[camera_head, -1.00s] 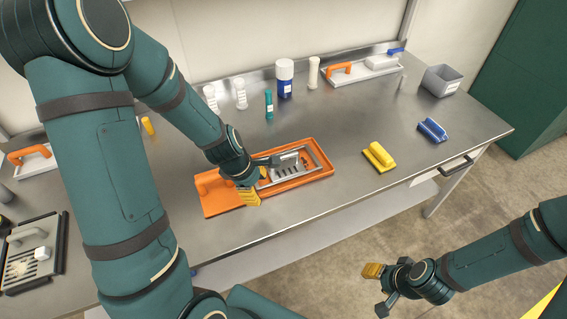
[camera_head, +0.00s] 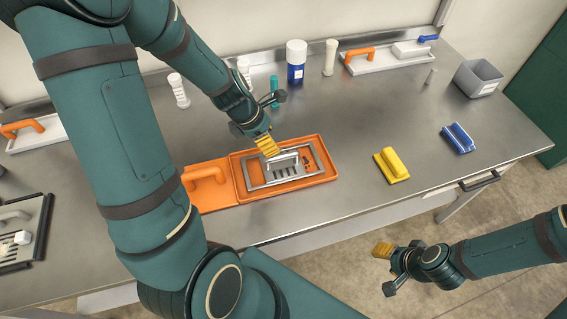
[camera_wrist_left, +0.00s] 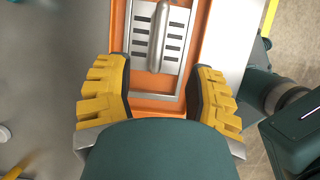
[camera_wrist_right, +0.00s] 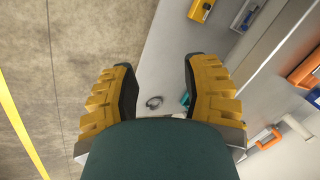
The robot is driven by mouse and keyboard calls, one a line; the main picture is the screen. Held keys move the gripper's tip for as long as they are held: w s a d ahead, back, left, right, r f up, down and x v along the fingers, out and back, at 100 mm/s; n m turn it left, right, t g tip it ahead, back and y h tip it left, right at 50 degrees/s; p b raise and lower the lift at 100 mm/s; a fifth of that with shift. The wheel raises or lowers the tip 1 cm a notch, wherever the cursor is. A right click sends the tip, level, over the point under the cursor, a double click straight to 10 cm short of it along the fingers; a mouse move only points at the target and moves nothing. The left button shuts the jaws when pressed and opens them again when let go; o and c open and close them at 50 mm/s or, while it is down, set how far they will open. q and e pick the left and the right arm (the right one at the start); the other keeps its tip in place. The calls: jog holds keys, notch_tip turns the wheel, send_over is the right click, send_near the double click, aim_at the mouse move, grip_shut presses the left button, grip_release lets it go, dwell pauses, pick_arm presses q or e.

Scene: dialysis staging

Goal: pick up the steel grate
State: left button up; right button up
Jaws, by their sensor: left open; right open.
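The steel grate (camera_head: 284,171), a slotted silver plate with a raised bar handle and a square frame around it, lies in the orange tray (camera_head: 243,193) on the bench. My left gripper (camera_head: 268,122) is open and empty, above the tray's back edge. In the left wrist view the grate (camera_wrist_left: 158,38) shows ahead, beyond the open fingers (camera_wrist_left: 160,92); its handle runs lengthwise between their lines. Neither finger appears to touch it. My right gripper (camera_head: 386,270) is open and empty, out in front of the bench over the floor.
A yellow brush-like block (camera_head: 391,165) and a blue one (camera_head: 458,138) lie right of the tray. Bottles, including a blue-and-white one (camera_head: 296,62), stand behind. A grey bin (camera_head: 478,78) is at the back right. A dark slotted tray (camera_head: 42,230) is at the left.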

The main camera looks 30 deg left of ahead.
aim_at(281, 155)
pick_arm(q)
jog(key=b+x, duration=0.1)
jog(key=x, duration=0.4)
jog(key=shift+b, duration=0.3)
jog(key=shift+b+x, duration=1.2)
jog(key=shift+x, duration=1.45)
jog(key=shift+s+a, duration=0.1)
grip_shut()
